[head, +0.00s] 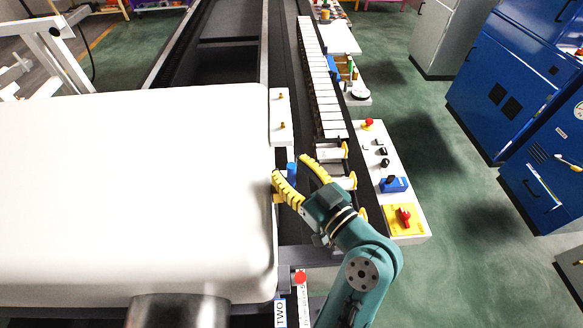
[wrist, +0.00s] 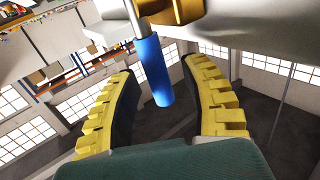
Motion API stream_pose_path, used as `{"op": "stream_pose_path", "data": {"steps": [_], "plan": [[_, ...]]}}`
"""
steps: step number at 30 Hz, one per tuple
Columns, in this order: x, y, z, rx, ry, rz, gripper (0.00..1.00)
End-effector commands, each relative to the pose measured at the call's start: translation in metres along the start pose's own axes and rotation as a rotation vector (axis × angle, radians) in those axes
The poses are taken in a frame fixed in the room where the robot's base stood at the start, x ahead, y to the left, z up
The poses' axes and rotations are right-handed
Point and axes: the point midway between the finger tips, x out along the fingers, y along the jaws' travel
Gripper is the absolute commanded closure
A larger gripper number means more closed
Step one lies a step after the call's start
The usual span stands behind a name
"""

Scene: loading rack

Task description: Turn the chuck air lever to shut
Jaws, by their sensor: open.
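The chuck air lever has a blue sleeve (wrist: 154,70) on a thin metal rod, beside a brass-coloured body (wrist: 180,10) at the top of the wrist view. In the head view the blue lever (head: 291,170) shows as a short piece beside the white housing. My gripper (head: 290,167) is open, with its yellow ribbed fingers on either side of the lever. In the wrist view the lever lies between the two fingers (wrist: 160,75), with a visible gap to each.
A large white housing (head: 130,190) stands close at left. At right, a white control panel (head: 375,158) carries a red button, a blue switch (head: 394,184) and a red knob on a yellow plate (head: 404,218). Blue cabinets (head: 510,90) stand beyond open green floor.

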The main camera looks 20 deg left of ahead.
Motion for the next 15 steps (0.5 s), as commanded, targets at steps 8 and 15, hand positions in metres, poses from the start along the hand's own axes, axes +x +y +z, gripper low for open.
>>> {"op": "stream_pose_path", "data": {"steps": [8,15], "plan": [[-0.0005,-0.0001,0.0001,0.000,0.000,0.000,0.85],[-0.0006,-0.0001,0.0000,0.000,0.000,0.000,1.00]]}}
